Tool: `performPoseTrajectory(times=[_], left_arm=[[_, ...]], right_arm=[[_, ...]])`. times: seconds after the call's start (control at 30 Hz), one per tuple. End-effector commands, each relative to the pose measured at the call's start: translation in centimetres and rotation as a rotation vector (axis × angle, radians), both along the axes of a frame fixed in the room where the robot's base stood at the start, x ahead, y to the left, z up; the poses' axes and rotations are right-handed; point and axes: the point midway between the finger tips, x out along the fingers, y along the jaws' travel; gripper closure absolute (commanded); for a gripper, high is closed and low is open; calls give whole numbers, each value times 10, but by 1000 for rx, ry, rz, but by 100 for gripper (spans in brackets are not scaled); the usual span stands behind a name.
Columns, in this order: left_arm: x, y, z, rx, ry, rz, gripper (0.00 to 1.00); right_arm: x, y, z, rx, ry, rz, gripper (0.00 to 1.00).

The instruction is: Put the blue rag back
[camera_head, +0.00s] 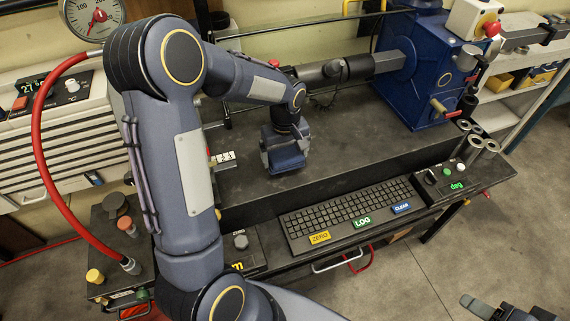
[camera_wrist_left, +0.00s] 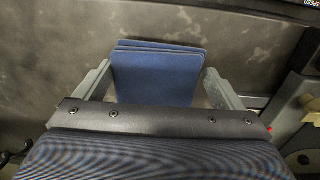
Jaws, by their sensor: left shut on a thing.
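The blue rag (camera_wrist_left: 155,75) looks like a flat folded cloth between the two fingers of my left gripper (camera_wrist_left: 157,88) in the left wrist view. The fingers are shut on it from both sides. In the head view my left gripper (camera_head: 287,165) points down over the dark bench top, and the blue rag (camera_head: 288,160) shows at its tip. I cannot tell whether the rag touches the bench. My right gripper (camera_head: 508,312) shows only in part at the bottom right corner, away from the bench, and its jaws are not clear.
A black keyboard (camera_head: 345,213) lies along the bench front with a small button box (camera_head: 455,178) to its right. A blue machine (camera_head: 425,70) stands at the back right. A red hose (camera_head: 40,150) arcs at the left. The bench top (camera_head: 375,140) right of the gripper is clear.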

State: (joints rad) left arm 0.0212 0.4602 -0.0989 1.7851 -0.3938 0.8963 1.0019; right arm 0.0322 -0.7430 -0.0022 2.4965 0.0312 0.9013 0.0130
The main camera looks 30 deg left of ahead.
Motion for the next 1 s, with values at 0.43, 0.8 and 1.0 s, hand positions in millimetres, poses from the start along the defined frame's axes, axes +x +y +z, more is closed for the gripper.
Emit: performPoseTrajectory(times=[0.43,0.8,1.0], left_arm=[[0,0,-28,0,0,1,31],[0,0,-31,1,1,1,0],[0,0,-17,1,-1,1,0]], right_arm=[[0,0,-19,0,0,0,48],[0,0,-22,0,0,0,48],[0,0,-11,0,0,0,48]])
